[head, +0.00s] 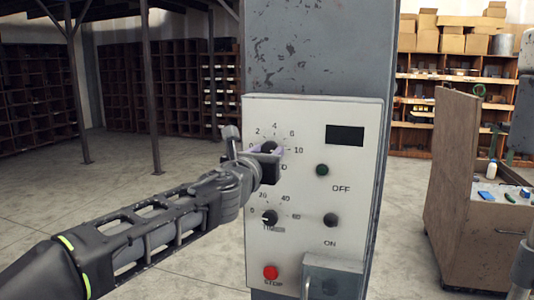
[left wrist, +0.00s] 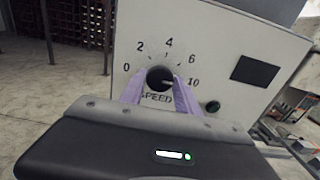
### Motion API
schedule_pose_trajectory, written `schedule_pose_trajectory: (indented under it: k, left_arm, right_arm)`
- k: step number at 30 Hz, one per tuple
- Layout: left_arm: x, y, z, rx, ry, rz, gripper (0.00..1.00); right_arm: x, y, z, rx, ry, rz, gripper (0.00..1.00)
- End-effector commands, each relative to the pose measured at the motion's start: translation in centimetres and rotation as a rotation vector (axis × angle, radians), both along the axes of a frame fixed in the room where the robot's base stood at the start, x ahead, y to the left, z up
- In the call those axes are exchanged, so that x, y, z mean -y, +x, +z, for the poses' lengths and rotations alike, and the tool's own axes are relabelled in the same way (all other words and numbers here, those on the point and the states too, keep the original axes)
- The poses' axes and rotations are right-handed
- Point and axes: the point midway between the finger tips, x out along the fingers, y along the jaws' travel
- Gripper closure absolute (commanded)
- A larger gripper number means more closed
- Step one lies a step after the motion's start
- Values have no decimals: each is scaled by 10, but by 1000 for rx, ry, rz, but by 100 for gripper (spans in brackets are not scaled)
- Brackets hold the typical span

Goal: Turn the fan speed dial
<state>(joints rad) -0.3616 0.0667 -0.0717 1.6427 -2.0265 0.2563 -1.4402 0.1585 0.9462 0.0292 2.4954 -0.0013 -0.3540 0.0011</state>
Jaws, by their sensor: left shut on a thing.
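The fan speed dial (head: 270,146) is a black round knob on the upper left of a white control panel (head: 345,165), under a scale from 0 to 10. In the left wrist view the dial (left wrist: 160,78) sits above the word SPEED, with a light mark on its right side, roughly towards the 10. My left gripper (head: 268,152) reaches in from the left to the dial. Its two purple fingers, also in the left wrist view (left wrist: 160,86), stand on either side of the knob, shut on it. My right gripper is not in view.
Below the speed dial are a timer dial (head: 269,218), a black ON button (head: 330,219), a red STOP button (head: 270,272) and a metal box (head: 333,277). A wooden cabinet (head: 455,190) stands at far right.

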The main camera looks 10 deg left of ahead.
Motion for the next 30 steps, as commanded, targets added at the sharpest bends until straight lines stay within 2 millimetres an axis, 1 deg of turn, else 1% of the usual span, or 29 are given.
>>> schedule_pose_trajectory:
  k: [1,12,22,30]
  left_arm:
    - [0,0,0,0,0,0,71]
    - [0,0,0,0,0,0,100]
    - [0,0,-1,-2,-26,0,100]
    - [0,0,-2,-9,-143,0,100]
  right_arm:
    - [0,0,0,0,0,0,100]
    - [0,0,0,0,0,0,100]
    - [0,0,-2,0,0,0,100]
    - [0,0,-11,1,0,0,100]
